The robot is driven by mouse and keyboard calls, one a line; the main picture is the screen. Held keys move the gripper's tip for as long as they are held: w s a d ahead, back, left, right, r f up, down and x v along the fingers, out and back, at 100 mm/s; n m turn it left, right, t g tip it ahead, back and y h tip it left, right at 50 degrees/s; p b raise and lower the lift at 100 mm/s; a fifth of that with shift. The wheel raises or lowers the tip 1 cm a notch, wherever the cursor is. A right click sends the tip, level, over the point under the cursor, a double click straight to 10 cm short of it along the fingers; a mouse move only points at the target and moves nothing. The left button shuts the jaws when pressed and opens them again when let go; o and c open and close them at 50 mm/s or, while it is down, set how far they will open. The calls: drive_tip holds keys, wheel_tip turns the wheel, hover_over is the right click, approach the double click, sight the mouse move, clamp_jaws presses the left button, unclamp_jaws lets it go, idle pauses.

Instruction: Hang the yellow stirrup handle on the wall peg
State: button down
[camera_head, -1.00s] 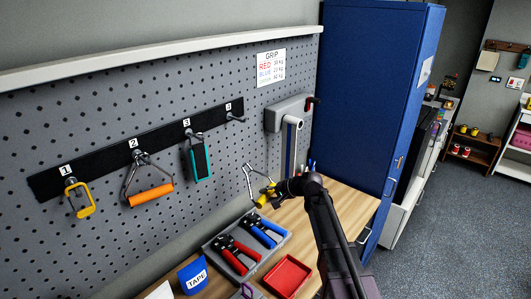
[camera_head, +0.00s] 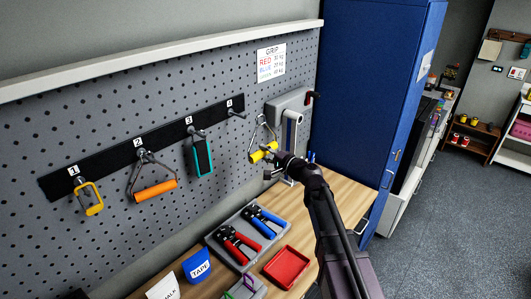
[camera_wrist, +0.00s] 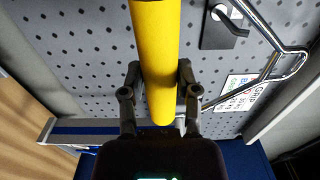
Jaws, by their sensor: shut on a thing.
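My gripper (camera_head: 277,158) is shut on the yellow stirrup handle (camera_head: 261,153), above the bench and in front of the pegboard. The handle's metal loop points up in the head view. In the wrist view, the fingers (camera_wrist: 157,88) close around the yellow grip (camera_wrist: 160,45), and the metal loop (camera_wrist: 266,28) extends to the right. The peg under label 4 (camera_head: 238,114) is bare, up and left of the handle and apart from it. A peg on a dark plate (camera_wrist: 222,28) shows in the wrist view beside the grip.
Peg 1 holds a yellow carabiner-like handle (camera_head: 97,208), peg 2 an orange stirrup handle (camera_head: 154,190), peg 3 a teal handle (camera_head: 210,160). The bench (camera_head: 335,198) holds a grip tray (camera_head: 232,262) and a red tray (camera_head: 308,267).

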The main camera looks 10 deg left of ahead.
drive_tip(key=shift+w+a, duration=0.15)
drive_tip(key=shift+a, duration=0.1)
drive_tip(key=shift+f+b+x, duration=0.35)
drive_tip(key=shift+x, duration=1.5)
drive_tip(key=shift+f+b+x, duration=0.35)
drive_tip(key=shift+b+x, duration=0.05)
drive_tip(key=shift+x, duration=1.45)
drive_tip(key=shift+f+b+x, duration=0.35)
drive_tip(key=shift+x, duration=1.45)
drive_tip(key=shift+a, duration=0.1)
drive_tip(key=shift+c, duration=1.3)
unclamp_jaws()
drive_tip(key=v, duration=1.2)
